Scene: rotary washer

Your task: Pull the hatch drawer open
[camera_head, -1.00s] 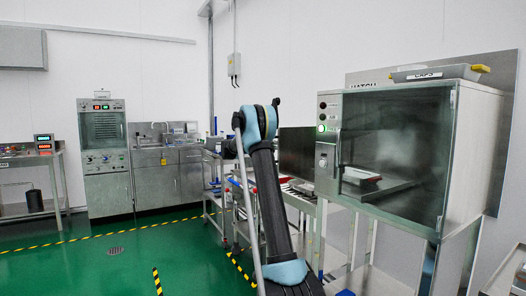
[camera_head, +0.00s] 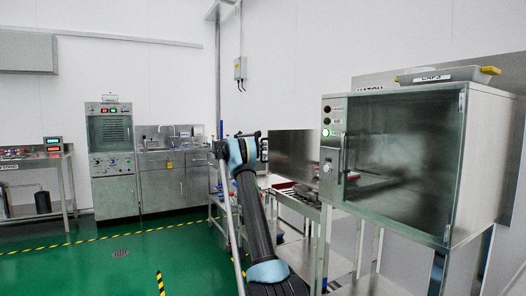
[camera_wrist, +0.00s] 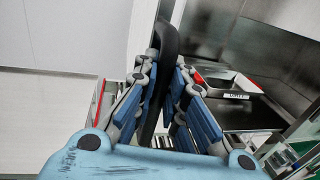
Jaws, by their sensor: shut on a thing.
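The steel hatch (camera_head: 405,160) stands at the right in the head view, with a large glass front. A dark upright handle (camera_head: 343,157) is on its left side, beside lit buttons. In the wrist view my gripper (camera_wrist: 166,70) is shut on a dark curved handle (camera_wrist: 168,40), which runs between its blue-padded fingers. What this handle is fixed to is hidden. In the head view my arm stands left of the hatch, and my fingers cannot be made out there.
A steel panel (camera_head: 292,155) stands behind my arm, above a bench with trays. A labelled tray (camera_wrist: 235,85) with a red edge is at the right in the wrist view. A CAPS tray (camera_head: 440,75) sits on the hatch. Green floor is free at left.

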